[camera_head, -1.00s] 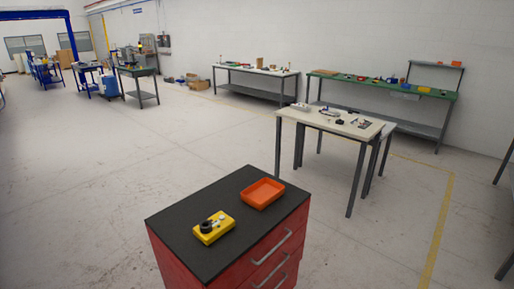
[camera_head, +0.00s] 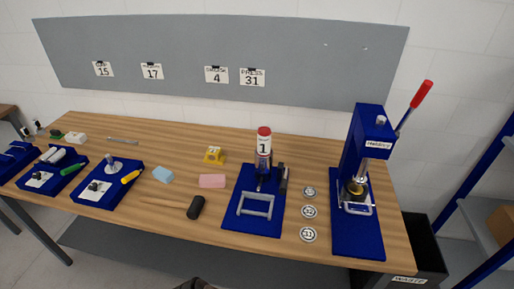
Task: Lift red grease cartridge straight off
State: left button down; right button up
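The red grease cartridge (camera_head: 264,133) stands upright near the middle of the workbench, with a red top and a white label marked 1. It sits on top of a dark, narrow fixture on a blue base plate (camera_head: 243,222). A grey handle-shaped frame (camera_head: 256,205) is in front of it on the same plate. Neither of my grippers shows clearly. A dark shape cut off by the bottom edge is too little to identify.
A blue press (camera_head: 362,150) with a red-tipped lever stands to the right. Round metal discs (camera_head: 309,212) lie between. Pink (camera_head: 212,181) and light blue (camera_head: 163,174) blocks, a black cylinder (camera_head: 196,207) and a yellow item (camera_head: 214,155) lie left. Blue trays (camera_head: 106,188) are farther left.

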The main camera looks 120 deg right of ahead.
aim_at(264, 133)
jog(key=z, duration=0.05)
jog(key=k, duration=0.2)
jog(key=z, duration=1.5)
jog(key=i, duration=1.5)
jog(key=z, duration=1.65)
